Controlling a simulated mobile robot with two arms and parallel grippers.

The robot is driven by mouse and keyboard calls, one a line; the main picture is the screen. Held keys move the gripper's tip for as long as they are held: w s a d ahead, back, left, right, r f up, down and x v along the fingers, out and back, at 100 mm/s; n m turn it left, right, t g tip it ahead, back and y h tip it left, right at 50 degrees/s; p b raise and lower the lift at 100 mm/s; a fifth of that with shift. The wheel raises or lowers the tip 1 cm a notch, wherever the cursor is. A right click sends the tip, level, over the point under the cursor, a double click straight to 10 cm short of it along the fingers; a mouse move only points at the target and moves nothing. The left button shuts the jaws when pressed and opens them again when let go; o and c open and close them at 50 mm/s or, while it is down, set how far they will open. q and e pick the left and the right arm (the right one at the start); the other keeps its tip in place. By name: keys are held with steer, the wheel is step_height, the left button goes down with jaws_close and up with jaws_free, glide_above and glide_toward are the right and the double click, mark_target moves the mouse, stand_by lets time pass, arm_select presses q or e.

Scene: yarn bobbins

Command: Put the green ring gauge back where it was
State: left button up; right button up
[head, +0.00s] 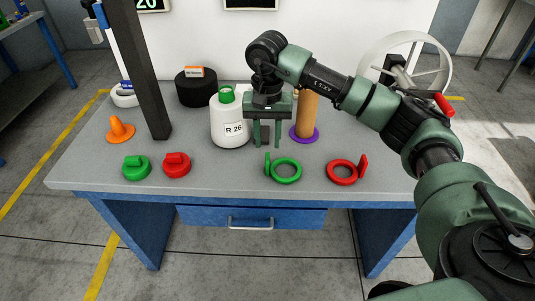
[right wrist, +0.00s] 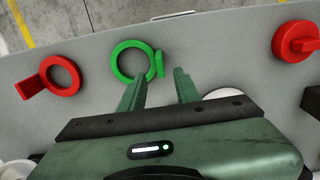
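The green ring gauge (head: 286,181) lies flat near the front edge of the table, with its upright tab on its left in the head view. It also shows in the right wrist view (right wrist: 114,62), with its tab beside the fingertips. My right gripper (head: 266,143) points down, open and empty, just behind the tab and apart from it. Its two spread fingers show in the right wrist view (right wrist: 160,79) with bare table between them. My left gripper is not in view.
A red ring gauge (head: 343,182) lies to the right. A green plug (head: 136,168) and a red plug (head: 176,165) lie left. Behind stand a white R 26 bottle (head: 229,128), a tan bobbin (head: 307,115) on a purple base, an orange cone (head: 119,130) and a dark post (head: 140,70).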

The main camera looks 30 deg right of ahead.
step_height(320, 180, up, 5)
steer(key=shift+f, duration=0.1)
stand_by(0.5)
